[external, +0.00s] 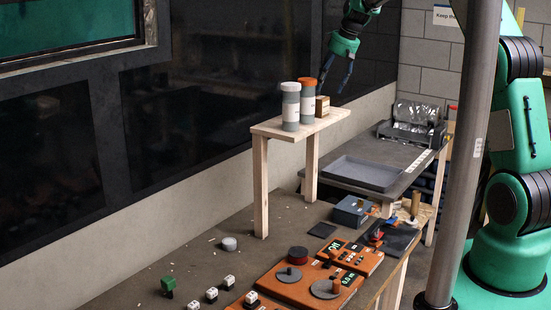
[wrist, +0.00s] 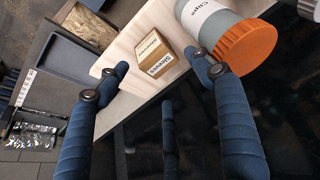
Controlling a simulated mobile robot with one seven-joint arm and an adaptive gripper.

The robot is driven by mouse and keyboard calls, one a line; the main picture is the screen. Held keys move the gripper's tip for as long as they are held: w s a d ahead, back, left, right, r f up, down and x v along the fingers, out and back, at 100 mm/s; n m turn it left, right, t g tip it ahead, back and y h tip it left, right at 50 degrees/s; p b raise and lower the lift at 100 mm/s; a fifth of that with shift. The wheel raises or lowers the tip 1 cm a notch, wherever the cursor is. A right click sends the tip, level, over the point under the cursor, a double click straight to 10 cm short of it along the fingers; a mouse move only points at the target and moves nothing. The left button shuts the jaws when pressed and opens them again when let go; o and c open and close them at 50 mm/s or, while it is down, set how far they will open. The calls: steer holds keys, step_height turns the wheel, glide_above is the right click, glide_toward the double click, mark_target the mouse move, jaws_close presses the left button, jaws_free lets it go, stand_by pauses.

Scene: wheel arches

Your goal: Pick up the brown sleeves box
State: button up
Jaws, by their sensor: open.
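The brown sleeves box (external: 322,106) stands at the right end of a raised wooden shelf (external: 272,131). In the wrist view the box (wrist: 153,56) carries a white label reading "Sleeves" and sits on the pale shelf board (wrist: 122,50). My gripper (external: 335,85) is above and just behind the box in the external view. In the wrist view my gripper (wrist: 160,64) has its blue fingers spread apart, with the box between the fingertips and nothing gripped. I cannot tell whether a finger touches the box.
An orange-lidded "Clips" jar (wrist: 215,30) stands close beside the box; it also shows in the external view (external: 307,103). A white-lidded jar (external: 290,107) stands farther left. A grey tray (external: 362,175) lies on the lower table. A dark glass wall runs behind the shelf.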

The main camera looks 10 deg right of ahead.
mark_target(321, 97)
steer(key=shift+w+f, duration=0.1)
steer(key=shift+f, duration=0.15)
steer(key=shift+a+f, duration=0.1)
steer(key=shift+p+x, duration=0.6)
steer(key=shift+x, duration=1.9)
steer(key=c, duration=1.5)
